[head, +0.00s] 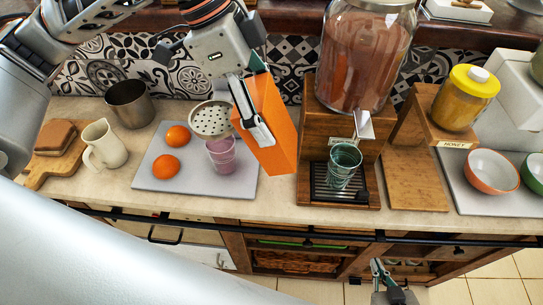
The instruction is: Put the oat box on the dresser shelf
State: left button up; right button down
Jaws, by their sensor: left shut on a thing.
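My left gripper (256,122) is shut on an orange box (283,128), the likely oat box. The box is tilted, and no label can be read on it. It hangs above the counter, beside the pink cup and left of the drink dispenser. A dark wooden shelf (290,42) runs along the top behind the patterned tiles; I cannot tell if it is the dresser shelf. My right gripper (383,272) is low at the bottom, in front of the cabinet and away from the box; its jaw state is unclear.
The counter (305,212) holds a grey board (218,190) with two oranges (171,152), a pink cup (222,160) and a strainer (210,121). A dispenser (366,62) with a green glass (344,165) stands right of the box. A honey jar (463,104) and bowls (491,172) are further right.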

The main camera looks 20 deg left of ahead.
pick_arm(q)
notch_tip(320, 180, down, 9)
jog(key=shift+w+r+b, duration=0.1)
jog(key=shift+b, duration=0.95)
notch_tip(320, 180, down, 5)
jog(key=shift+r+b, duration=0.1)
jog(key=shift+b, duration=0.6)
jog(key=o, duration=1.6)
jog(key=shift+o, duration=0.2)
